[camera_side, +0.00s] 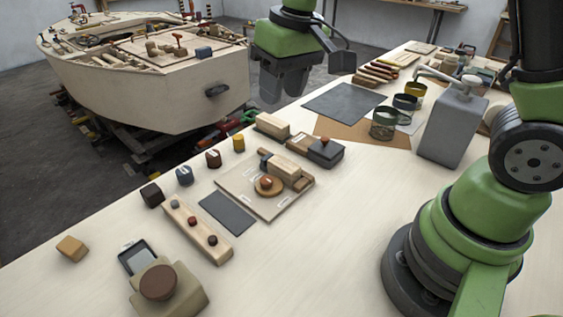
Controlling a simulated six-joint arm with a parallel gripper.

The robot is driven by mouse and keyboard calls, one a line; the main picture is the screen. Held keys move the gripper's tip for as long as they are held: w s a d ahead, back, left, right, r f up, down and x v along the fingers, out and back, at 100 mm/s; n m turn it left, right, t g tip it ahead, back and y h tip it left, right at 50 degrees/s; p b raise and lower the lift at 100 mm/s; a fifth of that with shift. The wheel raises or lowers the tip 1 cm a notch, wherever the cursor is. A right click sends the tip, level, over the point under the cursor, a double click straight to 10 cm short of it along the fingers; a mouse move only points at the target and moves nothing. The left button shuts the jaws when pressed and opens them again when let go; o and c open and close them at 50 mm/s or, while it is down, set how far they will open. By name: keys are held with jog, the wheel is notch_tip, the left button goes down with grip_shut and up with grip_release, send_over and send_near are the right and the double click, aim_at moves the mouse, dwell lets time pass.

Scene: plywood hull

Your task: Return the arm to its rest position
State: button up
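My arm stands on its green and dark base at the right, and its upper links run out of the top of the picture. My gripper (284,86) hangs at the top middle, under a green wrist link. It points down, above the far edge of the bench and to the right of the boat hull. It is well apart from the things on the bench. Its grey fingers overlap in this view, so I cannot tell whether they are open or shut. I see nothing held below them.
The pale bench (310,270) is bare in front. A board with wooden blocks (250,204), a button strip (196,232) and several small blocks sit on its left half. A grey pump dispenser (452,125) and jars (384,124) stand near my base. The plywood hull (150,90) is behind.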

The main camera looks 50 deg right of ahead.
jog(key=s+r+m+t, duration=0.1)
jog(key=s+r, duration=0.3)
jog(key=s, duration=0.4)
jog(key=s+r+m+t+y, duration=0.1)
jog(key=s+r+t, duration=0.3)
jog(key=s, duration=0.4)
jog(key=shift+s+d+r+m, duration=0.2)
jog(key=shift+d+r+m, duration=0.05)
jog(key=shift+m, duration=0.15)
